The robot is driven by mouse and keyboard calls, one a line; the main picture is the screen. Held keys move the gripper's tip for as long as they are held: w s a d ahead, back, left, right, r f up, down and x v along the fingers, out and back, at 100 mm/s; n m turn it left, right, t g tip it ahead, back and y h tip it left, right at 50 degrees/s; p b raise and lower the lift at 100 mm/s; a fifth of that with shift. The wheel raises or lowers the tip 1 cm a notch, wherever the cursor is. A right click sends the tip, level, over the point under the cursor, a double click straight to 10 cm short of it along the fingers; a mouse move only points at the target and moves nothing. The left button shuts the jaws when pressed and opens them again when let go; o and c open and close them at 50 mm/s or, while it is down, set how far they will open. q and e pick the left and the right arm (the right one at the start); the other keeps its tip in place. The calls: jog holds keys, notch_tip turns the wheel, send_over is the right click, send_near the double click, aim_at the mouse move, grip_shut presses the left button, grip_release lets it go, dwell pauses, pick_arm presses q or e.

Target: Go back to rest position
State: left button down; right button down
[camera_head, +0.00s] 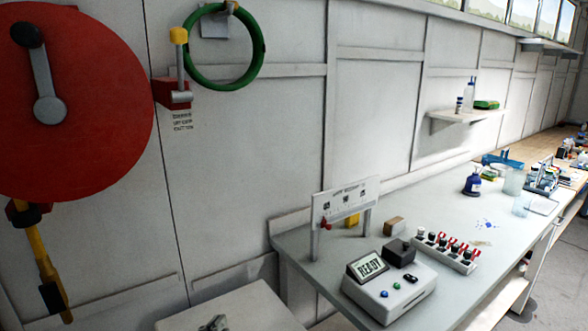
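A white device (388,294) with a tilted screen (370,266) reading "READY" stands at the near end of the long bench (445,225). Blue, green and black buttons sit on its front, and a dark grey block (399,252) is at its back. A white rack (446,252) with a row of black, white and red pieces stands beside it.
A sign on posts (345,203) and a small brown box (394,226) stand behind the device. Bottles and glassware (473,182) fill the far bench. A red hose reel (95,105) and green ring (258,45) hang on the wall. A white surface (255,305) lies lower left.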

pick_arm(q)
jog(key=s+a+f+m+g+y, duration=0.15)
jog(key=s+f+g, duration=0.25)
jog(key=s+f, duration=0.4)
jog(key=s+a+f+g+y, duration=0.1)
jog(key=s+a+f+g, duration=0.3)
jog(key=s, duration=0.6)
jog(key=s+a+f+m+g+y, duration=0.1)
jog(key=s+f+g, duration=0.2)
jog(key=s+f, duration=0.55)
notch_tip(320, 180, down, 25)
jog(key=s, duration=0.1)
jog(key=s+a+f+g, duration=0.2)
jog(key=s+f, duration=1.3)
jog(key=s, duration=0.2)
jog(key=shift+a+f, duration=0.15)
jog(key=shift+f, duration=0.25)
jog(key=shift+m, duration=0.25)
